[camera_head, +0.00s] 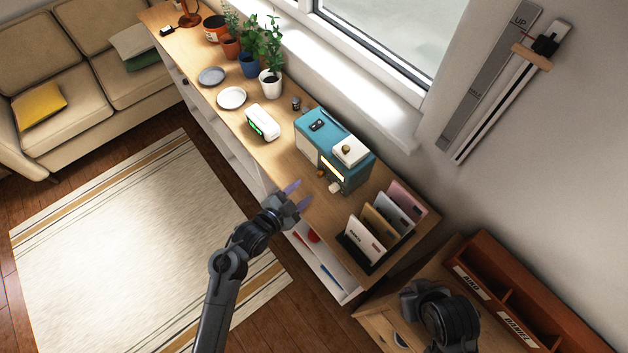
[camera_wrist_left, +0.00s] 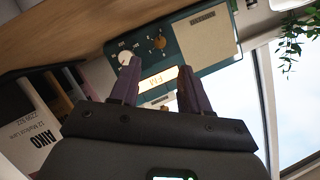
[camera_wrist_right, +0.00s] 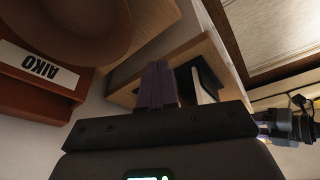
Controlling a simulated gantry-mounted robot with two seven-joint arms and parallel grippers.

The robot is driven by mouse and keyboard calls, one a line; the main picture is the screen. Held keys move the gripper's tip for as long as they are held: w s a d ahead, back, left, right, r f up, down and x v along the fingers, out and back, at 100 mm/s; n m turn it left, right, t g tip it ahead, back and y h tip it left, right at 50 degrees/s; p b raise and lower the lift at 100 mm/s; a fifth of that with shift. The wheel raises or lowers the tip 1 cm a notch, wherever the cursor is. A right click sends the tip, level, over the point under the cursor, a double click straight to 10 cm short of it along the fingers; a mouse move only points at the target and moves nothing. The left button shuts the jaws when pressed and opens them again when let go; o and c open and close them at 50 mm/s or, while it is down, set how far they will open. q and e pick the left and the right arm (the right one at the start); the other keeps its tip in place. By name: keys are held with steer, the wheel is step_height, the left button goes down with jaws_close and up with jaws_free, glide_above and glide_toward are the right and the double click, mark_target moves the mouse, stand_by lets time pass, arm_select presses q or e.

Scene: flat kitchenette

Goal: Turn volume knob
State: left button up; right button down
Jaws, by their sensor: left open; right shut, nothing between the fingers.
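The teal radio (camera_head: 312,133) stands on the long wooden shelf, its front facing my left gripper. A white knob (camera_head: 334,187) and a brownish-orange knob (camera_head: 320,173) sit on its front. In the left wrist view, the white knob (camera_wrist_left: 125,58) and the orange knob (camera_wrist_left: 159,42) show above a lit display (camera_wrist_left: 158,79). My left gripper (camera_head: 298,196) is open and empty, in front of the radio and apart from the knobs; its fingers (camera_wrist_left: 158,77) point at the radio front. My right gripper (camera_wrist_right: 158,86) is shut and empty, near the lower right.
A letter rack (camera_head: 360,250) with several envelopes stands right of the radio. A white clock (camera_head: 263,122) and potted plants (camera_head: 270,80) stand to its left. A brown name-labelled organizer (camera_head: 520,300) is near my right arm. The shelf edge lies below my left gripper.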

mark_target(318, 176)
arm_select(q)
steer(key=b+x, duration=0.1)
steer(key=x, duration=0.7)
steer(key=shift+a, duration=0.1)
jaws_close()
